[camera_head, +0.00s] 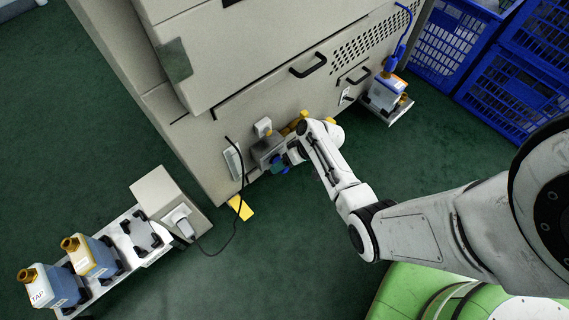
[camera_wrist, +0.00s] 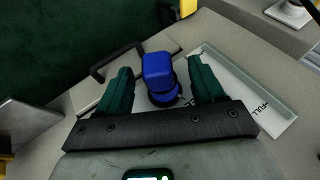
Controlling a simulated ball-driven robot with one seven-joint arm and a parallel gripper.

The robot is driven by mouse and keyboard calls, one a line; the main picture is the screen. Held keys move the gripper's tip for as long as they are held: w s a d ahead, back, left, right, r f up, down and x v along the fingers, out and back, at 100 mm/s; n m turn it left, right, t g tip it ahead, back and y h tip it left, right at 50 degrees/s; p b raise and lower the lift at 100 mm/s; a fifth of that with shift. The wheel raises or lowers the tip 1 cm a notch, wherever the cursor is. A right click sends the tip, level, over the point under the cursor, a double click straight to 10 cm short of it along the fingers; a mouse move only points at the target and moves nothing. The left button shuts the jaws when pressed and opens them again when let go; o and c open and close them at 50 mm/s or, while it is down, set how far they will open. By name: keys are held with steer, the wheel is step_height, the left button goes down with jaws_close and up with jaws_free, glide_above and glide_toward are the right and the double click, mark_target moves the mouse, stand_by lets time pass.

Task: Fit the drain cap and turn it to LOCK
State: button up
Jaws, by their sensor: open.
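A blue cap with a blocky grip (camera_wrist: 158,72) stands between the two green fingers of my gripper (camera_wrist: 160,68) in the wrist view. The fingers are open, one on each side of it, with visible gaps. The cap appears seated at a dark round base; whether it is fully seated or turned to LOCK cannot be told, as no lock mark is readable. In the head view my gripper (camera_head: 279,164) is low at the front of the beige machine (camera_head: 250,60), and my arm hides most of the cap.
Blue crates (camera_head: 460,45) stand upper right. A rack holds blue-and-white bottles (camera_head: 95,258) lower left, with a black cable (camera_head: 238,205) nearby.

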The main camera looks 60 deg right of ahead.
steer(key=p+v, duration=0.4)
steer(key=v, duration=0.7)
steer(key=shift+a, duration=0.2)
